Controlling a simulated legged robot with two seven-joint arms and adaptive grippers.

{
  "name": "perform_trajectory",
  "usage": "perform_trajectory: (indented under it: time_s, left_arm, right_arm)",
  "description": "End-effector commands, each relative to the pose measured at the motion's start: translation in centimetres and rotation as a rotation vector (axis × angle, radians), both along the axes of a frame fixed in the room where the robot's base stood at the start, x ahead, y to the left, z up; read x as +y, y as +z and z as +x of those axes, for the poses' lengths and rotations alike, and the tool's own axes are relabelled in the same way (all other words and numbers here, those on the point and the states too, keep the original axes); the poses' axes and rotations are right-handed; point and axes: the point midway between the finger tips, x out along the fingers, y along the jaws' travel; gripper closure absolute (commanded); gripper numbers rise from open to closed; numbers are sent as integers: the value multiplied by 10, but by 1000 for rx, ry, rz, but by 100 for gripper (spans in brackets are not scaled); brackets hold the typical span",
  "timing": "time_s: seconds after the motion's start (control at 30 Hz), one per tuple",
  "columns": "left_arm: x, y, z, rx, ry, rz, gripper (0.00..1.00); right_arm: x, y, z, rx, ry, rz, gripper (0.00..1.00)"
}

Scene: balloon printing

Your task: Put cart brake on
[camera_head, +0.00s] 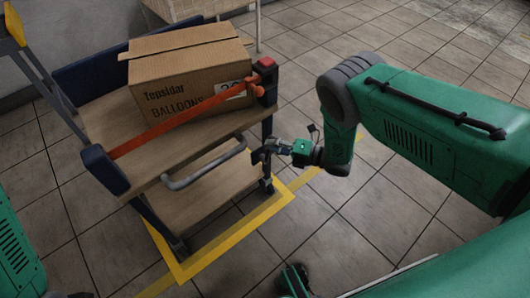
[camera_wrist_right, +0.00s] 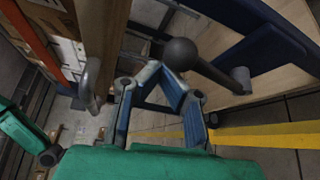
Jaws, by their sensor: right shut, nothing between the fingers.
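The cart (camera_head: 170,175) is a two-shelf trolley with wooden shelves, dark blue ends and a grey push handle (camera_head: 205,167). My right gripper (camera_head: 264,151) is beside the cart's near right corner post, just right of the handle. In the right wrist view its fingers (camera_wrist_right: 172,82) are drawn together and hold nothing. A dark ball knob on a rod (camera_wrist_right: 180,54) shows just beyond the fingertips, apparently a lever on the cart. I cannot tell whether the fingers touch it. The handle also shows in the wrist view (camera_wrist_right: 90,85). My left gripper is not seen.
A cardboard box of balloons (camera_head: 185,70) stands on the top shelf behind an orange strap (camera_head: 180,128). A red piece (camera_head: 265,63) tops the right corner. Yellow floor tape (camera_head: 235,236) outlines the cart's place. Tiled floor (camera_head: 350,220) is open to the right.

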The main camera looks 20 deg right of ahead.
Motion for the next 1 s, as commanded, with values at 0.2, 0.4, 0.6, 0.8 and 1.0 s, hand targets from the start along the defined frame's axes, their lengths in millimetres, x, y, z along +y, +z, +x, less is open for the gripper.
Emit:
perform_trajectory:
  time_s: [0.2,0.4,0.6,0.8,1.0]
  left_arm:
    - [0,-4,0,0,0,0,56]
    - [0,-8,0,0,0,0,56]
    - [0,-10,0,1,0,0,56]
    - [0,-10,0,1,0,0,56]
    - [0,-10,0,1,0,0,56]
  right_arm:
    - [-19,-4,6,1,-1,0,100]
    - [-29,-6,10,0,0,0,100]
    - [-37,-9,13,1,-3,-1,100]
    - [-42,-10,14,1,-9,-5,100]
    - [-44,-10,15,0,-11,-6,100]
